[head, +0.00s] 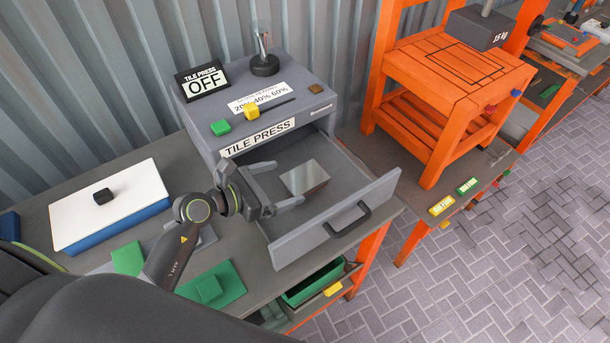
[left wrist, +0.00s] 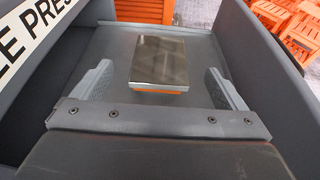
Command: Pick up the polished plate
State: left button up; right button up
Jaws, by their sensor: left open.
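The polished plate (head: 304,178) is a shiny grey rectangular slab. It lies flat in the open drawer (head: 382,193) of the grey tile press (head: 257,138). In the left wrist view the plate (left wrist: 158,62) sits ahead of my fingers, roughly centred between them, with an orange strip, perhaps a reflection, along its near edge. My left gripper (head: 287,184) is open over the drawer, just left of the plate in the head view. Its two fingers (left wrist: 160,88) are spread wider than the plate, with nothing between them. My right gripper is not in view.
An orange wooden stand (head: 445,75) with a dark weight is right of the press. A white-topped blue box (head: 110,205) and green pieces (head: 212,287) lie left on the bench. The drawer's front and side walls surround the plate. The brick floor at right is mostly clear.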

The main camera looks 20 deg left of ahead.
aim_at(304, 178)
pick_arm(q)
jog(key=x, duration=0.2)
jog(key=p+x, duration=0.1)
jog(key=x, duration=0.1)
jog(key=shift+w+d+f, duration=0.2)
jog(key=shift+f, duration=0.15)
jog(key=shift+w+d+f, duration=0.15)
jog(key=shift+w, duration=0.05)
jog(key=shift+c, duration=0.3)
jog(key=c, duration=1.2)
